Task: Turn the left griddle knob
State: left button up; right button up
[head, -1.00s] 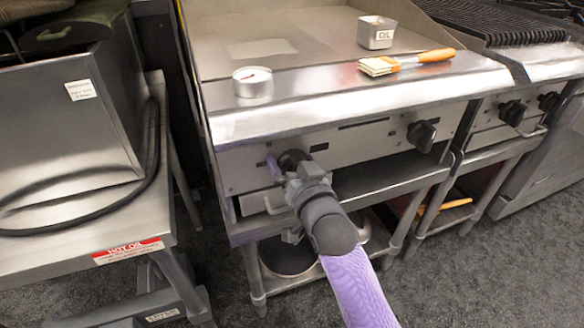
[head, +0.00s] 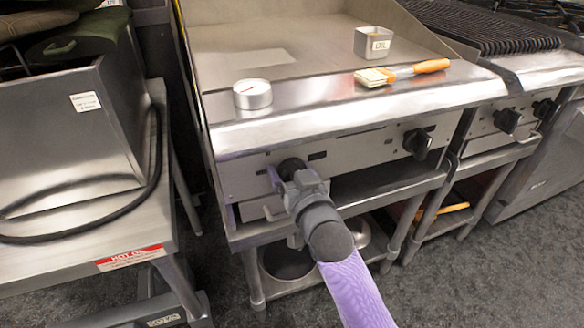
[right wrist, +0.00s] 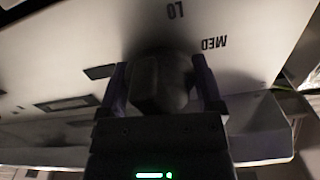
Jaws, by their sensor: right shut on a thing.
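The left griddle knob (head: 291,166) is a black knob on the left of the griddle's front panel (head: 345,153). My right gripper (head: 284,178) is at the knob, its arm coming up from the bottom of the head view. In the right wrist view, the two purple fingers lie on either side of the knob (right wrist: 160,82), and the gripper is shut on it. The panel markings "LO" and "MED" show near the knob there. The gripper hides part of the knob in the head view. My left gripper is not in view.
The right griddle knob (head: 417,142) is on the same panel. A steel table (head: 60,258) is at the left.

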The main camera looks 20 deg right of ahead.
jog(key=n+p, duration=0.2)
jog(key=n, duration=0.1)
jog(key=shift+r, duration=0.15)
jog(key=shift+n+p, duration=0.55)
jog(key=shift+n, duration=0.65)
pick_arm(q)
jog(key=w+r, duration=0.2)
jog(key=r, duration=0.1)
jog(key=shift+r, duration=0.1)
pick_arm(e)
jog(key=shift+n, duration=0.3)
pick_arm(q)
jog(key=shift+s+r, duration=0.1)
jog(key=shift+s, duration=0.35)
pick_arm(e)
jog(key=shift+f, duration=0.2)
jog(key=o, duration=1)
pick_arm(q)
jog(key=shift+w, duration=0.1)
